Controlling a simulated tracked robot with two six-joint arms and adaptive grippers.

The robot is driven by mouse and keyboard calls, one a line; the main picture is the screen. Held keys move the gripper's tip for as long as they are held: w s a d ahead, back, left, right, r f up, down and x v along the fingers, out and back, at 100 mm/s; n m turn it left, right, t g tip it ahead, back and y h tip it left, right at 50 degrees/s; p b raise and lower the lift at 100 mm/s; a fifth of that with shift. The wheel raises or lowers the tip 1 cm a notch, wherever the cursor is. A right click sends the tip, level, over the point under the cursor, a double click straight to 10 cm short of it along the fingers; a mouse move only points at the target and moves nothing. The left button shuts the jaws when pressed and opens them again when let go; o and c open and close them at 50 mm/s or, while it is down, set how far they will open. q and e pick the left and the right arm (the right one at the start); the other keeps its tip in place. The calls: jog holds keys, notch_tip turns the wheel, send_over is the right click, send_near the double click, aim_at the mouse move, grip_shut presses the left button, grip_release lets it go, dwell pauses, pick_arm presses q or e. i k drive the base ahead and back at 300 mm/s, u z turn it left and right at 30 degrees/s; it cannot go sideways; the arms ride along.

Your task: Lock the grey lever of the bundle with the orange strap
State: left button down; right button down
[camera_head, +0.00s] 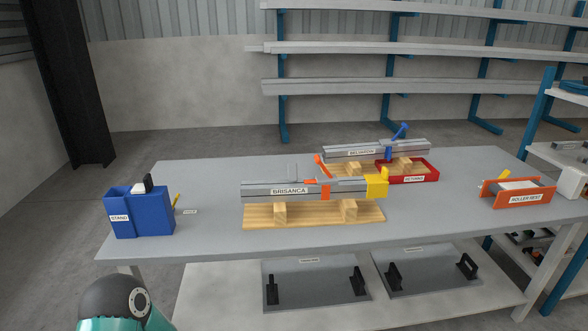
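The bundle with the orange strap (325,189) is a stack of long grey bars labelled BRISANCA (262,191). It lies across a wooden cradle (313,215) near the middle of the table. An orange lever-like piece (320,165) stands up, tilted left, above the strap. A yellow block (377,187) sits at the bundle's right end. Neither of my grippers is in view; only a teal and black part of my arm shows at the bottom left.
Behind is a second bundle (350,152) with a raised blue lever (400,131), by a red tray (420,175). A blue stand (140,213) is at the left, an orange roller rest (517,192) at the right. The grey table (215,237) is bare around the front cradle.

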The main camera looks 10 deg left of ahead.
aim_at(292, 170)
jog(key=i, duration=0.85)
